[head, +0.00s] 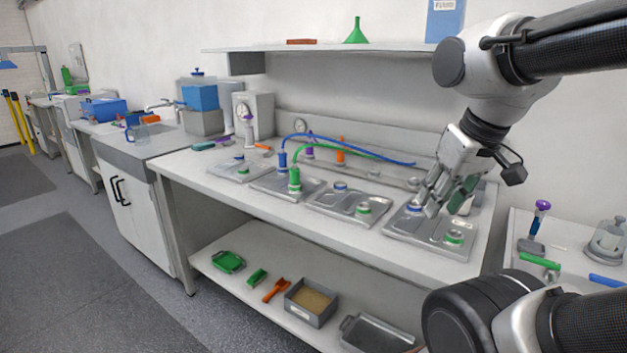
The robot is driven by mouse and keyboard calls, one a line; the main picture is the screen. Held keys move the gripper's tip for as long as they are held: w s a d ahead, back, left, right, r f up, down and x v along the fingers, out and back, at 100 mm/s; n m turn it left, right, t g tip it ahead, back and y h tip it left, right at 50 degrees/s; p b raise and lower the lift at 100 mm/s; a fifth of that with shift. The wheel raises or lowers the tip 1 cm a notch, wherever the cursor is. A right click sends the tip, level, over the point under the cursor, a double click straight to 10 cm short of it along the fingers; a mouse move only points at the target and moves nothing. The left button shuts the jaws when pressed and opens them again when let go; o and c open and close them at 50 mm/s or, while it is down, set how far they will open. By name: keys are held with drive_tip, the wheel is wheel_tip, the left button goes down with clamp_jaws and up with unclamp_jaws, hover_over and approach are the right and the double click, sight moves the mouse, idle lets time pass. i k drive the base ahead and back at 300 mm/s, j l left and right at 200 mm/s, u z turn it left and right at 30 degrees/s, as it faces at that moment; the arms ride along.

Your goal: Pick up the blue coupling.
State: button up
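The blue coupling (282,159) stands upright on the second metal plate from the left, with a blue hose (350,151) arching from its top toward the right. My gripper (432,207) points down over the rightmost plate (425,232), close to that plate's blue-ringed port (414,207). It is well to the right of the blue coupling and apart from it. Its fingers overlap in this view, so I cannot tell how far apart they are or whether anything is between them.
The plate between (345,207) carries blue- and green-ringed ports. Purple (309,151) and orange (340,151) fittings stand behind. A shelf (390,47) overhangs the bench. A side table (559,238) with tools is at the right. The bench's front edge is clear.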

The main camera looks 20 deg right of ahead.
sight(283, 155)
drive_tip(key=i+j+z, duration=0.15)
drive_tip(key=z, duration=0.35)
drive_tip(key=i+j+z, duration=0.1)
drive_tip(key=z, duration=0.4)
drive_tip(key=i+j+z, duration=0.15)
drive_tip(key=j+z, duration=0.15)
drive_tip(key=j, duration=0.55)
drive_tip(key=i+j+z, duration=0.1)
drive_tip(key=j+z, duration=0.25)
drive_tip(key=j, duration=0.5)
drive_tip(key=i+j, duration=0.1)
drive_tip(key=j, duration=1.1)
drive_tip(key=j+z, duration=0.1)
drive_tip(key=j, duration=1.1)
drive_tip(key=i, duration=0.05)
